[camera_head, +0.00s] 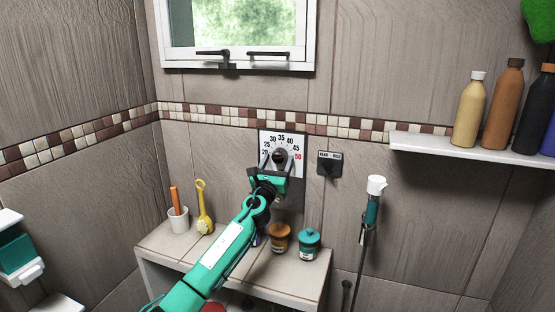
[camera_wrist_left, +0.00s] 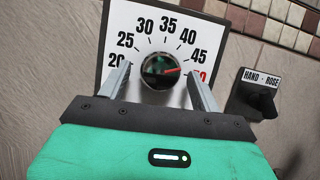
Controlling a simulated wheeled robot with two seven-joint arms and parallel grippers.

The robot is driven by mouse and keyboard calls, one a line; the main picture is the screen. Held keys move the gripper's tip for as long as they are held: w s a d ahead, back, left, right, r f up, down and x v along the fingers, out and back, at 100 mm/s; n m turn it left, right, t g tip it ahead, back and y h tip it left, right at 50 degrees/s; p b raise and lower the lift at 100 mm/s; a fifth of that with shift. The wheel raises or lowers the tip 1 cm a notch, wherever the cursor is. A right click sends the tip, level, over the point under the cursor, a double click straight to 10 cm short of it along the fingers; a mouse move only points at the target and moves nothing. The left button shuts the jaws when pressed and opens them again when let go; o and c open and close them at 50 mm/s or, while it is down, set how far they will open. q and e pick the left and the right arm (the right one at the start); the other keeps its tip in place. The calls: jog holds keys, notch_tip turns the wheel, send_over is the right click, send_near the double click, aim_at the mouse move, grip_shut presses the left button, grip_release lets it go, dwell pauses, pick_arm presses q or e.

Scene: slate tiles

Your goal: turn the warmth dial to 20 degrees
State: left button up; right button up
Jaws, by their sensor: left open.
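The warmth dial is a dark round knob (camera_wrist_left: 161,71) on a white plate (camera_head: 297,143) on the tiled wall. Numbers run in an arc from 20 at the left to a red 50 at the right. In the left wrist view a red pointer on the knob points right, toward the stretch between 45 and 50. My left gripper (camera_head: 278,162) is open in front of the plate, and it also shows in the left wrist view (camera_wrist_left: 158,68). Its fingers lie on either side of the knob. Whether they touch it I cannot tell. My right gripper is not in view.
A hand/rose selector (camera_head: 329,163) is right of the plate. A hand shower (camera_head: 373,205) hangs further right. A ledge (camera_head: 165,243) below bears a cup (camera_head: 178,220), a yellow brush (camera_head: 204,210) and jars (camera_head: 309,245). Bottles stand on a shelf (camera_head: 470,149) at the right.

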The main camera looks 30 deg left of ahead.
pick_arm(q)
jog(key=shift+w, duration=0.15)
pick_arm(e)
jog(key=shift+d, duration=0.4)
pick_arm(q)
jog(key=c, duration=1)
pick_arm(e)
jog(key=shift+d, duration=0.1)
pick_arm(q)
jog(key=shift+n, duration=0.4)
